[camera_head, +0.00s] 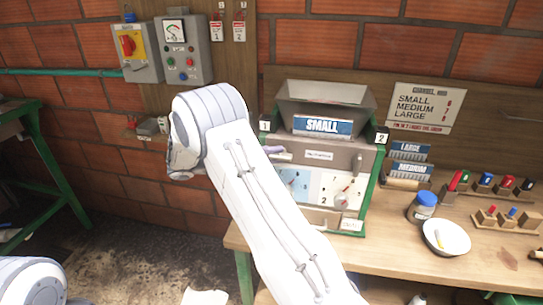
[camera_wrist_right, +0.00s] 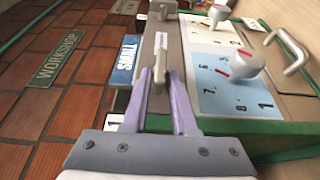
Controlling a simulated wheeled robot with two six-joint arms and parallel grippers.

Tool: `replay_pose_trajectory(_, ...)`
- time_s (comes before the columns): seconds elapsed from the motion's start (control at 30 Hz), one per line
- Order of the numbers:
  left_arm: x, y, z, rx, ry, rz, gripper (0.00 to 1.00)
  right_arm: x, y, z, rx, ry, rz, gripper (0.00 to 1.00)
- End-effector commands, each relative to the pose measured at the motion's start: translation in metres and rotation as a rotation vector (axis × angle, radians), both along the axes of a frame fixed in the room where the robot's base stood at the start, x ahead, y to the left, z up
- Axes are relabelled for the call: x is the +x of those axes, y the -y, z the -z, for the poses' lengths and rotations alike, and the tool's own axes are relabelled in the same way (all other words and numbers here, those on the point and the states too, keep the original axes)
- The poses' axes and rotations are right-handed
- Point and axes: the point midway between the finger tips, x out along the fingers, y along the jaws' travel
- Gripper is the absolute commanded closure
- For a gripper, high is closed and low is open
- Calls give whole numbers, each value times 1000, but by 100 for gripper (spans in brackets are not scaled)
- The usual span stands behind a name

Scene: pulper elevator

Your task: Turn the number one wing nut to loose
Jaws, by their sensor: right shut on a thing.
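The machine with the hopper (camera_head: 325,100) stands on the bench, with a number 1 tag (camera_head: 265,125) at its left front corner and a number 2 tag (camera_head: 382,138) at its right. My right gripper (camera_head: 280,154) reaches the machine's left front, below the number 1 tag. In the right wrist view, its two purple fingers (camera_wrist_right: 160,100) are closed around the grey number one wing nut (camera_wrist_right: 160,62), whose tip shows between them. The number 1 tag (camera_wrist_right: 113,124) is beside the left finger. The number two wing nut (camera_wrist_right: 162,9) is at the far end. My left gripper is out of view.
Dials (camera_head: 343,191) sit on the machine's front panel, close to my right gripper. A blue-lidded jar (camera_head: 422,207), a white bowl (camera_head: 445,238) and colored markers (camera_head: 483,183) stand on the bench at right.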

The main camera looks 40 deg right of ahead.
Motion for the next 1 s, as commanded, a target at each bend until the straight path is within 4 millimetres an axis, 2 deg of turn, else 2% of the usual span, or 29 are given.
replay_pose_trajectory(0.23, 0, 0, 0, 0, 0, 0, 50, -1, 0, 1, 2, -2, 2, 100)
replay_pose_trajectory(0.27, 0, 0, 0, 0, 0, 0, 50, -1, 0, 1, 2, -2, 2, 62)
replay_pose_trajectory(0.3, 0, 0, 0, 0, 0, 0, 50, -1, 0, 1, 2, -1, 2, 47)
replay_pose_trajectory(0.33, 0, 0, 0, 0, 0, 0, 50, -1, 0, 1, 2, -1, 2, 44)
replay_pose_trajectory(0.73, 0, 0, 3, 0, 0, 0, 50, 3, -5, 1, 0, 1, -1, 44)
replay_pose_trajectory(0.87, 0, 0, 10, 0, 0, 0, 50, 11, -21, 3, 0, 4, -3, 44)
replay_pose_trajectory(1.0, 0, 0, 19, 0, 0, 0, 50, 24, -47, 5, 1, 2, -4, 44)
